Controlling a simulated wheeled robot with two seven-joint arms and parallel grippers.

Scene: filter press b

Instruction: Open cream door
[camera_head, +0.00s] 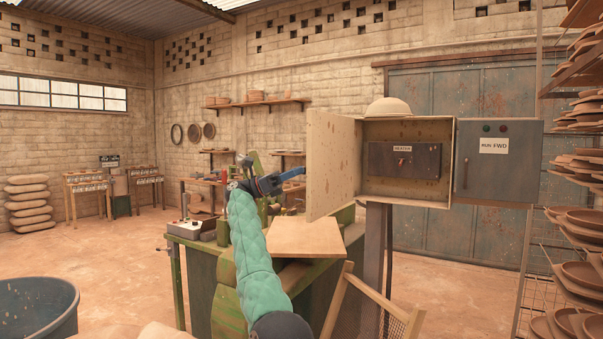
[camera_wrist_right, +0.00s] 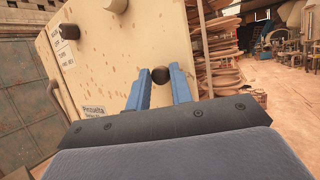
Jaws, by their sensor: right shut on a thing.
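The cream door (camera_head: 333,165) stands swung outward at the left side of its cream box, and the inside of the box (camera_head: 406,133) shows. A dark panel with a red switch (camera_head: 403,162) sits inside. In the wrist view the door's speckled outer face (camera_wrist_right: 125,60) fills the middle. My right gripper (camera_head: 298,173) is at the door's left edge in the head view. Its blue fingers are shut on a dark round knob (camera_wrist_right: 160,75) on the door. In the head view the door hides the knob. My left gripper is not in view.
A grey control box (camera_head: 500,175) adjoins the cream box on the right. A tan board (camera_head: 305,238) lies on the green machine below the door. Shelves of brown dishes (camera_head: 580,215) stand at the far right. A blue tub (camera_head: 38,308) is at the lower left.

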